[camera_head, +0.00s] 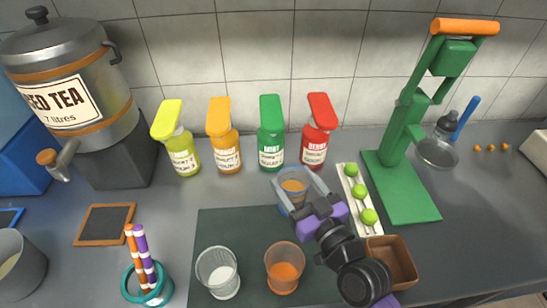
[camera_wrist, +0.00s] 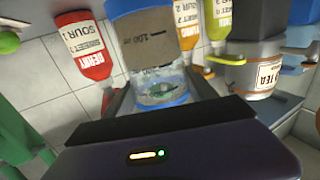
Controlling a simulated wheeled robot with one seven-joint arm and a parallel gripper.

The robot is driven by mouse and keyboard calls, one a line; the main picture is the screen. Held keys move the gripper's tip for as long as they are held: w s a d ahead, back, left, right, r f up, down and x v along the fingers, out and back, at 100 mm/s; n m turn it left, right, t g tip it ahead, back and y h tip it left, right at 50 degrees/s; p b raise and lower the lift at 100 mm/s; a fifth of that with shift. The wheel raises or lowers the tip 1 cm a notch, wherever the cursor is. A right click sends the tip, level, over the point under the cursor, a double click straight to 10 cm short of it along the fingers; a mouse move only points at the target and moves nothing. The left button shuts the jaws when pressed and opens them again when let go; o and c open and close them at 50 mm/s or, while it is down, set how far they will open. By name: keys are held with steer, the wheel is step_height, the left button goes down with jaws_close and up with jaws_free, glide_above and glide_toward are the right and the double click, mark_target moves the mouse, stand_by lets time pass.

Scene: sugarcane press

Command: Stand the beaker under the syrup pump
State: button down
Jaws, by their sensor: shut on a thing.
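The beaker (camera_head: 293,188) is clear with blue rims and a brown band; in the wrist view (camera_wrist: 152,50) it carries a 100 ml mark. My gripper (camera_head: 298,192) is shut on it, with one finger on each side. The beaker is in front of the green and red syrup pumps; whether it touches the counter I cannot tell. The pumps stand in a row along the wall: yellow (camera_head: 181,150), orange (camera_head: 226,148), green (camera_head: 271,145) and red (camera_head: 316,142). In the wrist view the beaker hides most of the green one.
A white tray of limes (camera_head: 351,208) and a wooden box (camera_head: 398,258) lie right of my gripper. The green press (camera_head: 402,170) stands right, the tea urn (camera_head: 75,80) left.

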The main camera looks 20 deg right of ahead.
mark_target(300, 202)
steer(key=w+f, duration=0.3)
steer(key=w, duration=0.7)
steer(key=shift+a+f+b, duration=0.2)
steer(key=shift+a+b, duration=0.2)
steer(key=shift+b, duration=0.05)
steer(key=shift+f, duration=0.15)
steer(key=shift+c, duration=1.4)
jaws_free()
steer(key=s+b, duration=0.1)
steer(key=s, duration=0.6)
steer(key=s+b, duration=0.1)
steer(key=s, duration=0.2)
steer(key=shift+s+d+b, duration=0.2)
steer(key=shift+d+b, duration=0.1)
steer(key=shift+d, duration=0.1)
steer(key=shift+s, duration=0.75)
